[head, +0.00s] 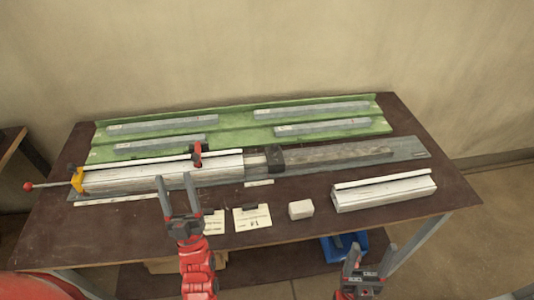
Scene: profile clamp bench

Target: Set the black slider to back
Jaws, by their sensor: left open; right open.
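A long grey clamp fixture (240,178) lies along the middle of the bench. A black block (275,158), which looks like the black slider, sits on it right of a long white profile (160,174). Its exact setting is too small to read. A red-topped upright lever (198,151) stands at the profile's back edge. My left gripper (175,183) is open and empty in front of the fixture, left of the black block and apart from it. My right gripper (371,252) is open and empty near the front edge, lower right.
A green tray (235,132) with several grey bars lies behind. A yellow bracket (77,180) with a red-knobbed rod (28,187) is at the left end. A card (252,219), a white block (301,209) and a second white profile (385,194) lie in front.

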